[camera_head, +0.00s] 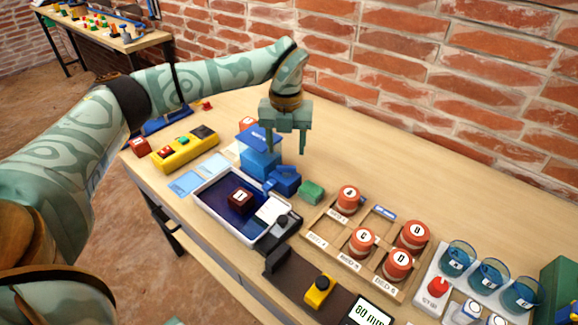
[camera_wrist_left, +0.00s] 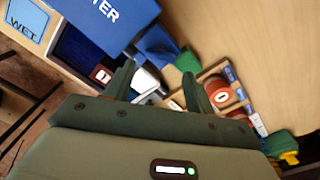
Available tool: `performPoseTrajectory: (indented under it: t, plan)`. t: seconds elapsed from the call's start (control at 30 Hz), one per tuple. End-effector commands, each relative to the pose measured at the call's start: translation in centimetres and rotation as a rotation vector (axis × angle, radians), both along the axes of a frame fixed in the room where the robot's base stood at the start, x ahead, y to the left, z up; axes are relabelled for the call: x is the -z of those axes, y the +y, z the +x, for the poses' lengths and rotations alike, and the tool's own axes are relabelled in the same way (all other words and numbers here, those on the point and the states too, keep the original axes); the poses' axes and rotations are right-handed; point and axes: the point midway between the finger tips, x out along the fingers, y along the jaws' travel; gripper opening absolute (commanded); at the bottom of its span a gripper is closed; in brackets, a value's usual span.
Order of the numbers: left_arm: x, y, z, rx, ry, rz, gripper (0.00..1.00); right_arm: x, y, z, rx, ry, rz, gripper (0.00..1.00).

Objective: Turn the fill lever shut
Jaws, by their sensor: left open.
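A blue water tank (camera_head: 260,163) stands at the back edge of a white-rimmed tray (camera_head: 205,204); its lettered face (camera_wrist_left: 108,12) shows in the wrist view, partly cut off. A smaller blue part (camera_head: 284,180), which looks like the tap with the fill lever, juts from its right side and shows in the wrist view (camera_wrist_left: 157,47). I cannot tell the lever's setting. A green block (camera_head: 311,192) is close beside it. My left gripper (camera_head: 288,150) points down, open and empty, above and behind the blue part. Its fingers (camera_wrist_left: 158,78) show apart in the wrist view. My right gripper is out of view.
A dark red block (camera_head: 240,200) is in the tray. A wooden rack (camera_head: 325,229) with several lettered red weights is to the right, then blue cups (camera_head: 458,258). A yellow box (camera_head: 186,149) is at left. The table behind the rack is clear up to the brick wall.

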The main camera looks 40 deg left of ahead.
Motion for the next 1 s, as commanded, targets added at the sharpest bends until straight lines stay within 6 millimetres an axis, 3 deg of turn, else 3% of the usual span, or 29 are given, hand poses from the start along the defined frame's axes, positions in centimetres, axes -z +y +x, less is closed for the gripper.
performPoseTrajectory:
  t: [0.03,0.23,0.67,0.8,1.0]
  plan:
    - [1.8,0.0,0.0,0.001,0.005,-0.001,0.55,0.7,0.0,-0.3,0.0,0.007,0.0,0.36]
    - [4.9,0.0,0.0,0.0,0.003,-0.002,0.55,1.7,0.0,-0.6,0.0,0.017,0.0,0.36]
    - [5.8,0.0,0.0,0.001,-0.002,-0.001,0.55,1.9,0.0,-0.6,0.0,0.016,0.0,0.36]
    - [5.8,0.0,0.0,0.001,-0.002,-0.001,0.22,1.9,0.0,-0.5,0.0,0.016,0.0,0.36]
    - [5.8,0.0,0.0,0.007,-0.002,-0.001,0.23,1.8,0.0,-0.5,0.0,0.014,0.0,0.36]
